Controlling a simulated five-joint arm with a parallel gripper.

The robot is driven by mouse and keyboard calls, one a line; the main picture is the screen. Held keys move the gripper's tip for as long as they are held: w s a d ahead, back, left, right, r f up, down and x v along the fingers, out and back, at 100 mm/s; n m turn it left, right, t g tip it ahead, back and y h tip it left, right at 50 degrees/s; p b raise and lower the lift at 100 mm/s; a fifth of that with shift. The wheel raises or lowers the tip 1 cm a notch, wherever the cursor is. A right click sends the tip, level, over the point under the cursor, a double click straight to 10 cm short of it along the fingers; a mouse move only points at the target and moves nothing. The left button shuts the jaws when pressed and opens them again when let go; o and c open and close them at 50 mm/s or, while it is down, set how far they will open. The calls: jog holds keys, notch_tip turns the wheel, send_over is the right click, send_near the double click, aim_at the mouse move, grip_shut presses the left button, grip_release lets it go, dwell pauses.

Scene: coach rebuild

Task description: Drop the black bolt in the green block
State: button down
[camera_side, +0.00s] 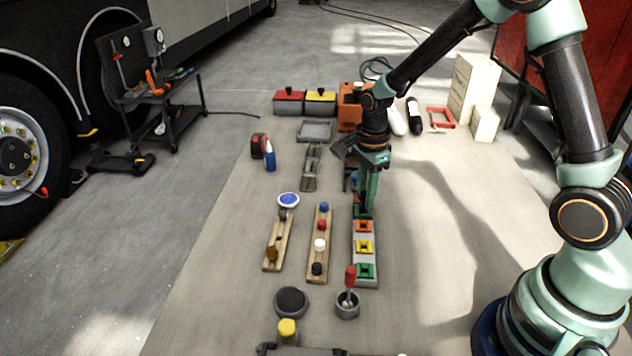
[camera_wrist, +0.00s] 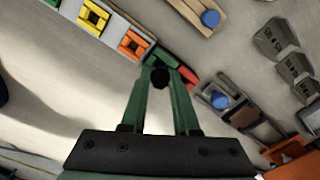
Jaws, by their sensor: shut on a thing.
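My gripper (camera_side: 364,208) is low at the far end of the row of coloured blocks. In the wrist view its green fingers (camera_wrist: 160,72) are shut on a black bolt (camera_wrist: 160,79), of which only the dark round end shows. The green block (camera_side: 366,271) with a dark square opening is at the near end of the row, well away from the gripper; its edge shows at the top left of the wrist view (camera_wrist: 49,3). A yellow block (camera_side: 365,247) and an orange block (camera_side: 363,227) lie between. A red block (camera_wrist: 188,78) is beside the fingertips.
Left of the row is a wooden strip (camera_side: 312,279) with blue, red, white and black pegs; another strip (camera_side: 271,266) is farther left. A grey cup (camera_side: 347,305) with a red-handled tool stands in front. The mat right of the row is clear.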

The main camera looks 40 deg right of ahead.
jog(key=shift+f, duration=1)
dwell(0.8)
jog(key=shift+c, duration=1.2)
grip_release()
jog(key=shift+r, duration=3)
jog(key=shift+r, duration=0.15)
jog(key=s+a+r+n+t, duration=0.1)
jog(key=s+r+n+t, duration=0.1)
jog(key=s+r+n, duration=0.4)
jog(key=s+a+r+n+t, duration=0.2)
jog(key=s+r+n, duration=0.3)
jog(key=r+n, duration=0.4)
jog(key=n+t, duration=0.1)
jog(key=n, duration=0.4)
jog(key=shift+s+r+n, duration=0.2)
jog(key=shift+s+n, duration=0.1)
jog(key=shift+s, duration=0.1)
